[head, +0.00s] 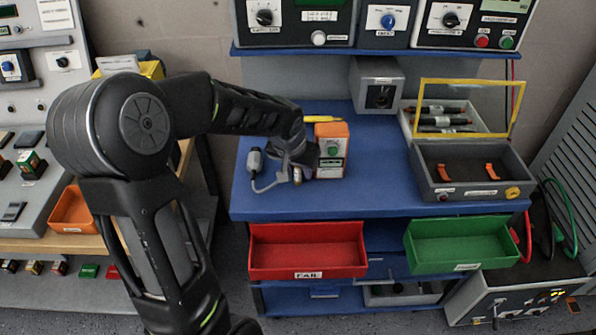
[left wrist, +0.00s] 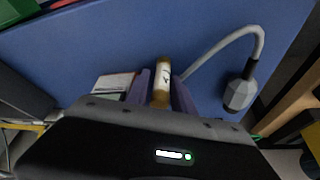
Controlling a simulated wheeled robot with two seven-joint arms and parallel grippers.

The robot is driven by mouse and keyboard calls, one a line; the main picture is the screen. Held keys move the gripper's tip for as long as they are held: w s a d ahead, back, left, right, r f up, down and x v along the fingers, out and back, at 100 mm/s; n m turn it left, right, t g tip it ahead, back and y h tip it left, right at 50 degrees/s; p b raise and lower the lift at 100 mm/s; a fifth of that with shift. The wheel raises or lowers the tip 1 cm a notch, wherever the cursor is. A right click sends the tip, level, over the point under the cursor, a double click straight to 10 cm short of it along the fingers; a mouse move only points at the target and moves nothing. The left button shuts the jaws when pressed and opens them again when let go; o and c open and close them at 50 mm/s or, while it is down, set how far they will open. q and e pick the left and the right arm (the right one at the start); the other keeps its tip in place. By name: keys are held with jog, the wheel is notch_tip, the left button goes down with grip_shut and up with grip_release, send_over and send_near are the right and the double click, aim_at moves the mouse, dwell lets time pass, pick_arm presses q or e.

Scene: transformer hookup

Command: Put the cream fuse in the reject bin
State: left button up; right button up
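The cream fuse (left wrist: 162,72), with brass-coloured ends, sits between the two fingers of my left gripper (left wrist: 162,92) in the left wrist view. The fingers look closed against its sides. In the head view my left gripper (head: 298,166) is low over the blue bench, just left of an orange and grey tester (head: 331,158). Only a small end of the fuse (head: 297,176) shows there. The reject bin is a red open bin (head: 308,273) labelled FAIL at the bench front, and it looks empty. My right gripper is not in view.
A grey probe on a cable (head: 255,160) lies left of the gripper; it also shows in the left wrist view (left wrist: 240,93). A green bin (head: 460,243) is right of the red one. A grey case with a raised yellow-framed lid (head: 470,190) stands at the right. The bench's middle front (head: 375,190) is clear.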

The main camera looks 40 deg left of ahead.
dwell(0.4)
pick_arm(q)
grip_shut()
